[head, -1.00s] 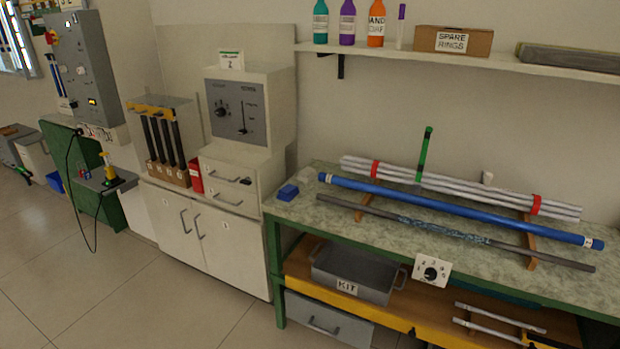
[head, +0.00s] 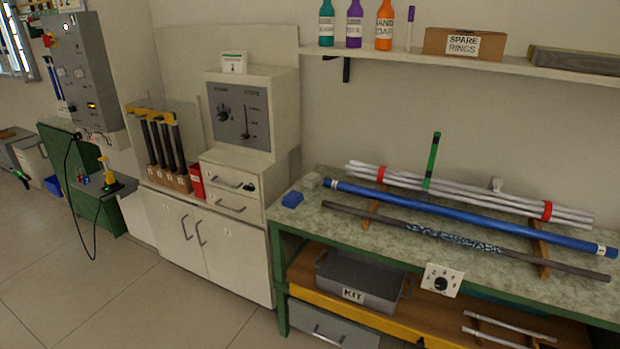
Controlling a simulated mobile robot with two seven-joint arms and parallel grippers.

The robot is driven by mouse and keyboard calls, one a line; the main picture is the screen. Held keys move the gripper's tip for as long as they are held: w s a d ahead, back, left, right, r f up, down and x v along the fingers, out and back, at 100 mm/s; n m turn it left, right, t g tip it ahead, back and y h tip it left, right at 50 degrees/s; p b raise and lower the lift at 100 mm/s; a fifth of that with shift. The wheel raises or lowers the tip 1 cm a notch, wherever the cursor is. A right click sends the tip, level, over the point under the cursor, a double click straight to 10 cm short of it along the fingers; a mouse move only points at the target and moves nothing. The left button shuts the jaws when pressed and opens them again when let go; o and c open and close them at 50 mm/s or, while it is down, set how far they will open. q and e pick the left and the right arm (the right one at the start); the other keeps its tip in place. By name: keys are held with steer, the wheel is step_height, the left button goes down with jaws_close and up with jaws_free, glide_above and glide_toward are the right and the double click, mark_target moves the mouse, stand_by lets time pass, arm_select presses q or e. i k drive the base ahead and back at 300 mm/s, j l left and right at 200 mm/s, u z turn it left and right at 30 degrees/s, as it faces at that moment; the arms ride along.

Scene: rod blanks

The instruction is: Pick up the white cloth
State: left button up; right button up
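No thing is plainly a white cloth. A small pale, whitish lump (head: 312,181) lies at the left back corner of the workbench top (head: 330,232), behind a blue block (head: 292,199). It may be a folded cloth, but it is too small to tell. Another small white thing (head: 497,184) shows behind the bundle of pale rods, partly hidden by them. Neither of my grippers shows in the head view.
A blue rod (head: 450,212), a dark rod (head: 380,222) and red-banded pale rods (head: 460,190) lie across the bench. A green upright (head: 433,160) stands among them. A grey KIT bin (head: 354,295) sits on the lower shelf. Open floor (head: 150,300) lies at front left.

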mark_target(311, 180)
steer(key=i+j+z, duration=0.1)
steer(key=i+j, duration=0.4)
steer(key=i+j+z, duration=0.1)
steer(key=i+j, duration=0.4)
steer(key=i+j+z, duration=0.1)
steer(key=i+j, duration=0.35)
steer(key=j, duration=0.2)
